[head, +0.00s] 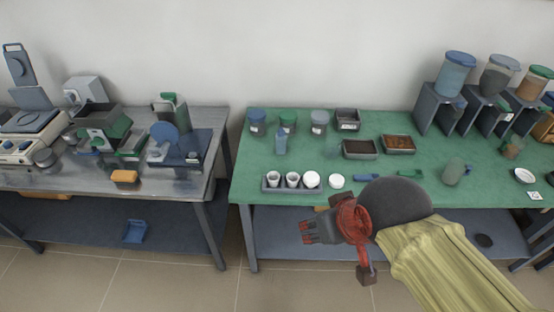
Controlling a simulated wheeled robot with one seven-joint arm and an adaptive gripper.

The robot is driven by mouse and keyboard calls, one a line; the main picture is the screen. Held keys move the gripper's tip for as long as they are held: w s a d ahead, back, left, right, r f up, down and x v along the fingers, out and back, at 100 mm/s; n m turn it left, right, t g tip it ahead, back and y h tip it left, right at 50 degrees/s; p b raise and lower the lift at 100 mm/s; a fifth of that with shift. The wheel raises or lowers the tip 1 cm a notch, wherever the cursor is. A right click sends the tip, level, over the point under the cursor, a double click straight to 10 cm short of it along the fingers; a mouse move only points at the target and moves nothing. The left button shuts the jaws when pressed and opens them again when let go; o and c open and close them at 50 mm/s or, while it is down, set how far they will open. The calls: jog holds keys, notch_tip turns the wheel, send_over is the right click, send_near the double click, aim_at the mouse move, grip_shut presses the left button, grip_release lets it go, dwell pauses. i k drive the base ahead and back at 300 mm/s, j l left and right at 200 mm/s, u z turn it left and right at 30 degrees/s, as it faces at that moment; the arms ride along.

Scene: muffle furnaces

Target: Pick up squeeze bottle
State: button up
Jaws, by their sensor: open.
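A blue, narrow-topped bottle (280,142), which looks like the squeeze bottle, stands upright on the green-topped table (255,153), left of the table's middle. It stands in front of the lidded jars and behind the cup rack. My gripper (336,250) is in front of the table's front edge, below and to the right of the bottle and well apart from it. Its red-and-grey fingers are spread, with nothing between them. My arm covers part of the table's front edge and lower shelf.
A rack (272,188) with white cups lies between the front edge and the bottle. Lidded jars (257,122) stand behind it, brown-filled trays (359,149) to its right. Dispensers (455,74) stand at the back right. A metal table (200,120) with equipment is at left.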

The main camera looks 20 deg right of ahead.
aim_at(280, 137)
jog(key=i+l+z, duration=0.8)
jog(key=i+l, duration=0.15)
jog(key=i, duration=0.2)
